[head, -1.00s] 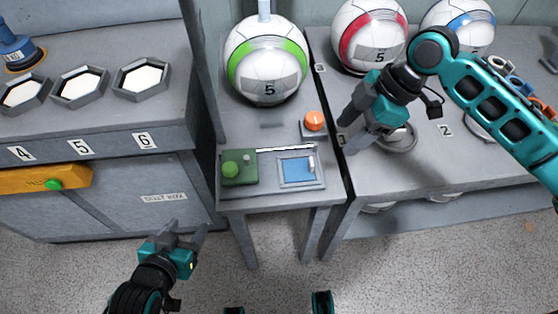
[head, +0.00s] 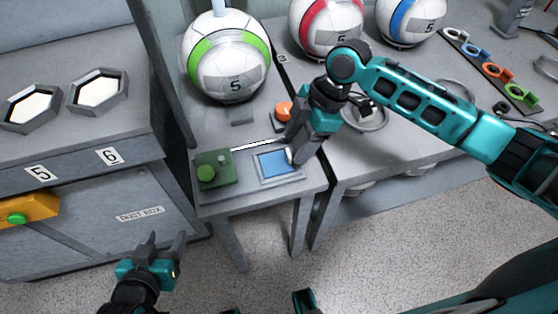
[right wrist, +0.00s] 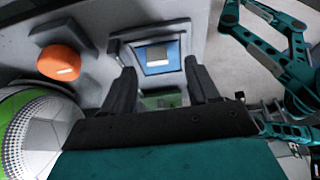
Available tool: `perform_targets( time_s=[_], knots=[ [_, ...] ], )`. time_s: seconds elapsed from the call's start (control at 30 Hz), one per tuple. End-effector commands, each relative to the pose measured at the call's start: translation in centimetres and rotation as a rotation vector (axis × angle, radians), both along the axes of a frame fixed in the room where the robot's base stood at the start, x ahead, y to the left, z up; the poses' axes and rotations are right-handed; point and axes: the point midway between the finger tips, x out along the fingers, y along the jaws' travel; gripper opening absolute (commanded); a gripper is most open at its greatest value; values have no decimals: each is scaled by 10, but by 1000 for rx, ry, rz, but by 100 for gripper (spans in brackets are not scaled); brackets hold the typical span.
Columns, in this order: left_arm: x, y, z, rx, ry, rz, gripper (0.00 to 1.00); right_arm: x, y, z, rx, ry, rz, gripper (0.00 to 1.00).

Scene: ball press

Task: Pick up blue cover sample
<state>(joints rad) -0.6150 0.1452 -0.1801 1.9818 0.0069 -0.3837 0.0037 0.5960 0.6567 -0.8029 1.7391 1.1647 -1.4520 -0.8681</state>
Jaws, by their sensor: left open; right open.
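The blue cover sample (head: 272,165) lies flat in a grey square frame (head: 262,181) on the small grey table. It also shows in the right wrist view (right wrist: 172,67), with a small grey and white piece on it. My right gripper (head: 293,153) is open and above the right side of the frame, partly covering it in the head view. In the right wrist view, the sample appears between and beyond the two open fingers (right wrist: 162,85). My left gripper (head: 162,243) is open and empty, in front of the dust box cabinet, away from the sample.
A green box with a round button (head: 207,173) sits left of the frame. An orange button (head: 284,109) is behind it. A green-striped ball (head: 226,70) stands at the back. A second table with balls and coloured rings (head: 498,71) is on the right.

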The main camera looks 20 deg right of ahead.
Motion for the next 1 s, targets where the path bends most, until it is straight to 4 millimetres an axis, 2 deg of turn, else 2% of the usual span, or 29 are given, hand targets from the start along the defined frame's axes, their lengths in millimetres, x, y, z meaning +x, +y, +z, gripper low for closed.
perform_targets(
  time_s=[0.03,0.2,0.5,1.0],
  knots=[
    [0,-1,-4,-1,0,0,60,1,4,-11,1,4,-1,60],
    [1,-2,-4,-6,-1,-2,60,3,12,-30,1,2,1,60],
    [4,-4,1,-10,-9,-4,60,3,13,-34,0,0,0,60],
    [2,-4,-3,-7,0,-5,60,3,13,-33,0,0,0,12]
  ],
)
